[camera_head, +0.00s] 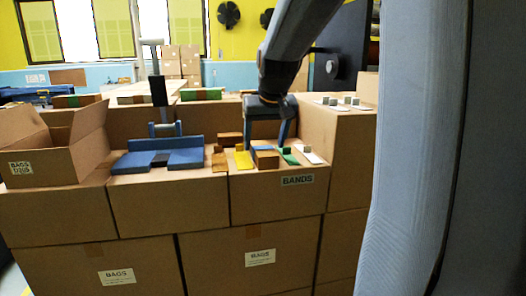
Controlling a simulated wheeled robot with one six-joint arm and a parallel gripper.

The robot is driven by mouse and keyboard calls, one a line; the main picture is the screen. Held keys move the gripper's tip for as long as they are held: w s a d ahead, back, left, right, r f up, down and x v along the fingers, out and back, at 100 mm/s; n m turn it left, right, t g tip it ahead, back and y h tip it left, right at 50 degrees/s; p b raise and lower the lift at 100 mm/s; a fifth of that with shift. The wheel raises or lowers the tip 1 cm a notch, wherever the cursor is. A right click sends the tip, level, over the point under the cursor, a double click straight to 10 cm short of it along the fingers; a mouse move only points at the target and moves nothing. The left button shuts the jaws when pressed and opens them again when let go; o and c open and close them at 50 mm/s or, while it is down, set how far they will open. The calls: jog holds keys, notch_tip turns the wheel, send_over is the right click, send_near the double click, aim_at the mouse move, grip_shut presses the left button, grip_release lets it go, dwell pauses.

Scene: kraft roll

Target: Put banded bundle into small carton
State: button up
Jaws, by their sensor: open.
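Small brown blocks lie on top of the carton marked BANDS, among coloured strips. One brown block (266,160) lies between a yellow piece and a green piece; a blue strip shows by it. It may be the banded bundle, but the band is too small to make out. My gripper (270,132) points down behind these blocks, its two fingers apart, and I see nothing held between them. An open carton (88,157) with raised flaps stands at the left, far from my gripper; its inside is hidden. I cannot tell whether it is the small carton.
A blue plate fixture (160,160) with an upright black-and-grey handle (158,90) stands between the open carton and the blocks. Yellow (243,160) and green (288,156) pieces lie nearby. A higher carton (345,135) at the right carries small grey blocks on white cards.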

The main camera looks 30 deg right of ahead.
jog(key=shift+x, duration=1)
jog(key=shift+a, duration=0.1)
jog(key=c, duration=1.4)
